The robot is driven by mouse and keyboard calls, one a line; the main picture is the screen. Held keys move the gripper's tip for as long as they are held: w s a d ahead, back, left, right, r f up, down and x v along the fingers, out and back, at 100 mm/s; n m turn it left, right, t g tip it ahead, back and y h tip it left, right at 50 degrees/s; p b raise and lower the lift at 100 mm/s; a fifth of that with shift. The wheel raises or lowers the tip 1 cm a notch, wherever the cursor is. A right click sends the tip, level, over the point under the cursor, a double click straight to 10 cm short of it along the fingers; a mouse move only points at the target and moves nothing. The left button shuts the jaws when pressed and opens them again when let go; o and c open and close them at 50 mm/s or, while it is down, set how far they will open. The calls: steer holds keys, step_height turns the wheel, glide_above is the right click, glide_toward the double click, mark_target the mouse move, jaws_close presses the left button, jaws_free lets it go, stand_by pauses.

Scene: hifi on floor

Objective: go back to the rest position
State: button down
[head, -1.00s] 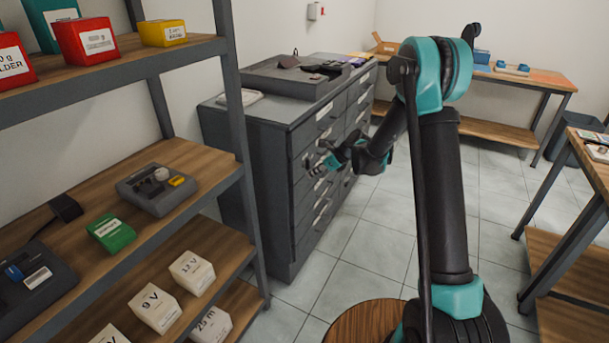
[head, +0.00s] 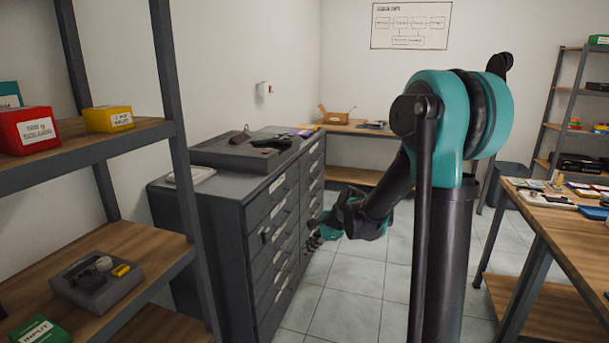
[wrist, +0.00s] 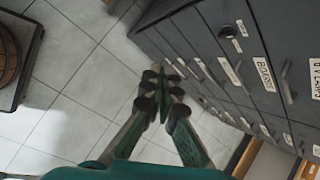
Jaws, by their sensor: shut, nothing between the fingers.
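My gripper (head: 314,238) shows in the head view at the end of my teal and black arm, close to the front of the grey drawer cabinet (head: 225,215). In the wrist view my gripper (wrist: 163,90) points over the tiled floor with its fingers together and nothing between them. The cabinet's drawer fronts (wrist: 235,70) stand to the right of the fingers in that view, with labels and handles. I cannot tell how wide the gap between fingers and drawers is.
A wooden shelf unit (head: 130,240) with boxes stands at the left. A wooden table (head: 575,230) with items is at the right. A workbench (head: 350,128) is at the back. The tiled floor (head: 345,310) between cabinet and table is clear. A round wooden object (wrist: 6,55) shows at the wrist view's left edge.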

steer(key=s+d+f+n+h, duration=0.2)
steer(key=s+d+n, duration=0.5)
steer(key=s, duration=0.5)
steer(key=s+d+f+n+h, duration=0.2)
steer(key=s+d+n+h, duration=0.1)
steer(key=s+d+n, duration=0.5)
steer(key=s+d, duration=0.3)
steer(key=s, duration=0.1)
steer(key=shift+s+t+h, duration=0.3)
steer(key=shift+t+h, duration=0.1)
